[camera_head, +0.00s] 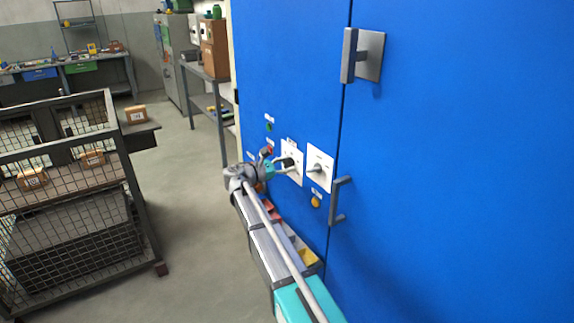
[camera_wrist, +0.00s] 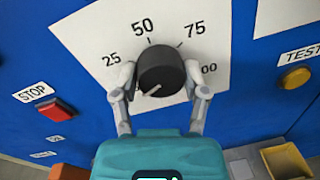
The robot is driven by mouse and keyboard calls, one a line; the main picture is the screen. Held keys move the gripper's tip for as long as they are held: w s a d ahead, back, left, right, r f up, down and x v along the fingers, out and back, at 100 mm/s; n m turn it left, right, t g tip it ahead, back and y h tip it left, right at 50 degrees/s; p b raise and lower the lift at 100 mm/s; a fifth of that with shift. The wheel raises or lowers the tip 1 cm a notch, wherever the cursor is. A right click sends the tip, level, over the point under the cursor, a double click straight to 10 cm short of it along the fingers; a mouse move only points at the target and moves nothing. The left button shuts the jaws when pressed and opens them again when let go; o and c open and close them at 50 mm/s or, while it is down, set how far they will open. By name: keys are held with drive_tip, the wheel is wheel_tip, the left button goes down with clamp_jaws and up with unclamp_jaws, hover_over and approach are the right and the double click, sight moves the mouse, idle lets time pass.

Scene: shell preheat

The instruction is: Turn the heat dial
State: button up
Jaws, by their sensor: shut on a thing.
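The heat dial (camera_wrist: 162,68) is a round black knob on a white plate marked 25, 50, 75 and what looks like 100, on a blue cabinet front. Its pale pointer line points to the lower left in the wrist view, away from the numbers 25, 50 and 75. My gripper (camera_wrist: 161,82) has one finger on each side of the knob and is shut on it. In the head view my gripper (camera_head: 289,164) reaches the left white plate (camera_head: 298,174); the knob is mostly hidden there by the fingers.
A red STOP button (camera_wrist: 57,109) lies left of the dial and a yellow TEST button (camera_wrist: 295,78) right. A second white plate with a grey handle (camera_head: 316,168) is beside the dial. Door handles (camera_head: 338,200) project nearby. A mesh cart (camera_head: 75,243) stands left; floor between is clear.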

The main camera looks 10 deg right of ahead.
drive_tip(key=m, duration=0.5)
drive_tip(key=shift+w+r+y+p, duration=0.1)
drive_tip(key=shift+w+y+p, duration=0.1)
drive_tip(key=shift+y+p, duration=0.15)
drive_tip(key=m, duration=0.5)
drive_tip(key=shift+a+t, duration=0.1)
drive_tip(key=shift+t, duration=0.2)
drive_tip(key=o, duration=1.1)
drive_tip(key=shift+c, duration=0.2)
drive_tip(key=shift+o, duration=0.5)
drive_tip(key=shift+s+m, duration=0.1)
drive_tip(key=shift+m, duration=0.2)
